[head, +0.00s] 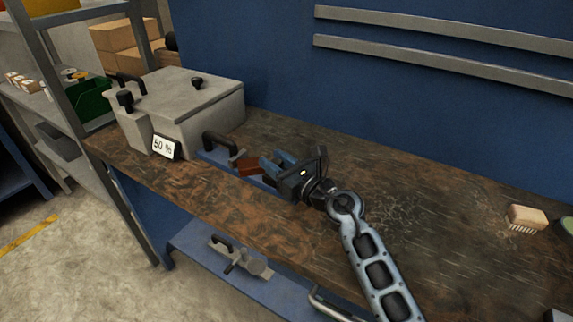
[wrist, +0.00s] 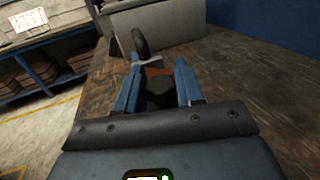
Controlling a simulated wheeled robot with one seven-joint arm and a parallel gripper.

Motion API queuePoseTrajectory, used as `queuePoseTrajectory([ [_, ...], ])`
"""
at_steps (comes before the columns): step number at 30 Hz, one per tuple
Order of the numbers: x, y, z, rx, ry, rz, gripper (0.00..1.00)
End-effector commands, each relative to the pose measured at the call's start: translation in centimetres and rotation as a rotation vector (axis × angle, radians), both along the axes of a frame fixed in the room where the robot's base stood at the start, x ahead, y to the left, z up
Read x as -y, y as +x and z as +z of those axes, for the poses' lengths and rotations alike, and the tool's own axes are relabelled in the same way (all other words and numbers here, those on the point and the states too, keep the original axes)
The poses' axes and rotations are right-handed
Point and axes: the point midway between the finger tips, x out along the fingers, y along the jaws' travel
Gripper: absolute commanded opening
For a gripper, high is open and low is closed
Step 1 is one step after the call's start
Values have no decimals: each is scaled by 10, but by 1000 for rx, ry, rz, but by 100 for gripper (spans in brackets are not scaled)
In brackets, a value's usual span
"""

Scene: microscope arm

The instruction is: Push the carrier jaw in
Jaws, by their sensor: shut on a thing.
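A blue carrier (head: 212,158) lies on the bench beside the grey box, with a black arched handle (head: 221,141) at its box end. A red-brown block (head: 248,167) sits on it, between the handle and my gripper (head: 274,165). In the wrist view my two blue fingers are shut around a black knob-like part (wrist: 160,92), just in front of the red-brown block (wrist: 155,72). This part seems to belong to the carrier jaw, but my gripper hides most of it in the head view. I cannot tell whether the jaw touches the block.
The grey box (head: 198,103) with black knobs stands at the bench's left end, with a "50 %" sign (head: 163,147) before it. A brush (head: 527,217) lies far right. A lower blue shelf (head: 215,262) holds a metal part. The bench right of my arm is mostly clear.

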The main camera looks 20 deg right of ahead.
Motion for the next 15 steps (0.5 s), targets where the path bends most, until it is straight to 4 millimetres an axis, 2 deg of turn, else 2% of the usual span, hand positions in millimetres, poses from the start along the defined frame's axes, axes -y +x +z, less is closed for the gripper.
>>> queuePoseTrajectory([
  [3,-10,12,1,0,0,5,0],
  [12,-12,13,1,1,0,6,0],
  [13,-12,13,1,1,0,6,39],
  [15,-12,13,1,0,0,6,45],
])
